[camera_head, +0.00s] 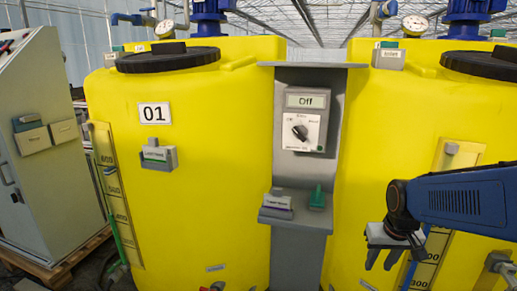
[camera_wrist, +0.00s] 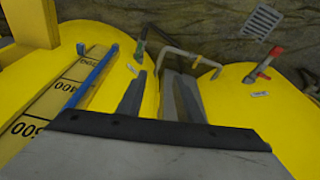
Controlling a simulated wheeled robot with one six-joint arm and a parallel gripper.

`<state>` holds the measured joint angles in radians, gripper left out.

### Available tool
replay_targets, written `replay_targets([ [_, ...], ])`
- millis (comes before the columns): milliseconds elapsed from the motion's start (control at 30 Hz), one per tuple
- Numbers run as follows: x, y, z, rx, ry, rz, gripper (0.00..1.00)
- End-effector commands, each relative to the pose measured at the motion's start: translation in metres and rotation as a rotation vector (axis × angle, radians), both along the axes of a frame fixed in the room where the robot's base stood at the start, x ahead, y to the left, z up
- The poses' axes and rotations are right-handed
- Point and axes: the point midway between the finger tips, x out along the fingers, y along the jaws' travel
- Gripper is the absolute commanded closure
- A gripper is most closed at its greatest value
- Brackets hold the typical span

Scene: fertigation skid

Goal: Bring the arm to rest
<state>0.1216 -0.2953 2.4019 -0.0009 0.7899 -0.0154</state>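My blue arm (camera_head: 462,203) reaches in from the right edge in the head view. My gripper (camera_head: 380,264) hangs fingers down in front of the right yellow tank (camera_head: 365,130), left of its level scale. In the wrist view the fingers of my gripper (camera_wrist: 155,90) stand apart, with nothing seen between them. Whether the gripper touches the tank cannot be told.
A grey post (camera_head: 300,225) with a dial box (camera_head: 304,122) reading "Off" stands between the tanks. The left tank (camera_head: 215,215) is labelled 01. A grey cabinet (camera_head: 45,180) is at far left. In the wrist view, a blue tube (camera_wrist: 90,76) and a red-handled valve (camera_wrist: 268,60) lie near the fingers.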

Motion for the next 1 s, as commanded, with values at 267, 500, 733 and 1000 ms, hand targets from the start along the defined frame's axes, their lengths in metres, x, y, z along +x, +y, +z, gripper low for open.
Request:
replay_targets([
  [267, -0.059, 0.023, 0.033, -0.006, -0.069, 0.043, 0.67],
  [500, -0.109, 0.037, 0.050, -0.006, -0.123, 0.077, 0.67],
  [733, -0.146, 0.045, 0.055, -0.006, -0.159, 0.102, 0.67],
  [1000, -0.157, 0.047, 0.055, -0.006, -0.170, 0.110, 0.67],
])
